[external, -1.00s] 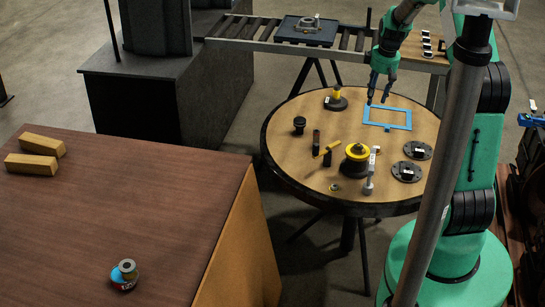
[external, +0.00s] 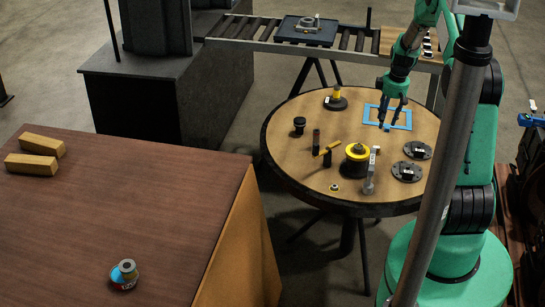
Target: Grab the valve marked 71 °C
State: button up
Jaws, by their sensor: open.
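No marking of 71 °C can be read in the external view, so I cannot tell which object is the valve. Two flat dark discs with small white labels, one (external: 418,151) behind the other (external: 407,172), lie at the right of the round table (external: 290,165). Several small dark pieces with white tops (external: 427,46) stand on a wooden board behind the table. My gripper (external: 388,124) is open, fingers pointing down, over the blue rectangular frame (external: 367,112) on the round table. Nothing shows between its fingers.
A black-and-yellow round part (external: 356,160) and an upright grey tool (external: 371,170) stand left of the discs. A yellow-topped part (external: 336,99) and a black knob-like part (external: 299,125) stand farther left. A grey post (external: 440,180) crosses the view at right.

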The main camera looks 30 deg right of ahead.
jog(key=f, duration=0.5)
jog(key=w+f+b, duration=0.1)
jog(key=f, duration=0.2)
jog(key=shift+a+f, duration=0.1)
jog(key=shift+a, duration=0.1)
jog(key=shift+w+a+f+b, duration=0.1)
jog(key=shift+f+b, duration=0.05)
jog(key=shift+f, duration=0.7)
jog(key=shift+w+a+f+b, duration=0.1)
jog(key=shift+w+f+b, duration=0.1)
jog(key=shift+f, duration=0.65)
jog(key=shift+w+f+b, duration=0.1)
jog(key=shift+f+b, duration=0.05)
jog(key=shift+f, duration=0.7)
jog(key=shift+c, duration=0.2)
grip_shut()
